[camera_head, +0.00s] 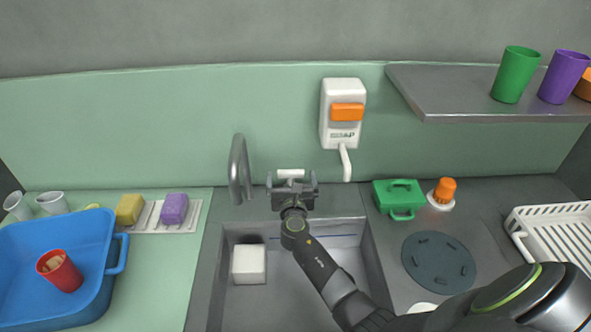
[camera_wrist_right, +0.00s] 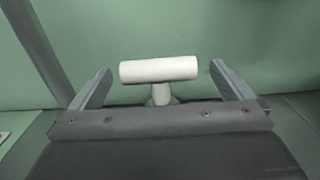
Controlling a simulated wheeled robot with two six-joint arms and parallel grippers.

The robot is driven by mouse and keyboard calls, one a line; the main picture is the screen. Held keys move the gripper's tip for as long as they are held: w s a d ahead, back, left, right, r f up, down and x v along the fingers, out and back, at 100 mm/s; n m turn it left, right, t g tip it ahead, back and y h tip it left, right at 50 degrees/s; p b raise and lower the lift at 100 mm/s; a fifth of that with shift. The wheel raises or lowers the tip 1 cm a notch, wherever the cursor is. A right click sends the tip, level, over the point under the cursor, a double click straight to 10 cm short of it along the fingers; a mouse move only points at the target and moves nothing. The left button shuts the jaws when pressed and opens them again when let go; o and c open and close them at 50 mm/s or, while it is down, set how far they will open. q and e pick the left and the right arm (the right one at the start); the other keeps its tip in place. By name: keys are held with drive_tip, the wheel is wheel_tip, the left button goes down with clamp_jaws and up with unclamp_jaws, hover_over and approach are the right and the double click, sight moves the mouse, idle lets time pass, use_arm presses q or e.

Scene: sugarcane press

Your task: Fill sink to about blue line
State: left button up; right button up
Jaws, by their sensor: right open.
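The grey sink (camera_head: 213,268) is in the middle of the head view, with a white block (camera_head: 249,264) in it. A thin bluish line (camera_head: 335,236) runs along its back wall. I see no clear water surface. The grey curved faucet (camera_head: 240,168) stands behind the sink. To its right is a white T-shaped tap handle (camera_head: 290,174), which also shows in the right wrist view (camera_wrist_right: 158,69). My right gripper (camera_head: 291,183) is open, its fingers on either side of the handle with gaps at both ends. My arm hides part of the sink. My left gripper is out of view.
A blue tub (camera_head: 110,225) with a red cup (camera_head: 59,270) stands left, near a yellow sponge (camera_head: 129,208) and a purple sponge (camera_head: 174,208). A white dispenser (camera_head: 342,92) hangs above. A green box (camera_head: 398,197) and white rack (camera_head: 553,218) stand right.

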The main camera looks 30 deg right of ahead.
drive_tip(key=shift+w+d, duration=0.1)
drive_tip(key=shift+w, duration=0.1)
drive_tip(key=shift+r, duration=0.1)
drive_tip(key=shift+s, duration=0.1)
drive_tip(key=c, duration=0.7)
drive_tip(key=shift+o, duration=0.2)
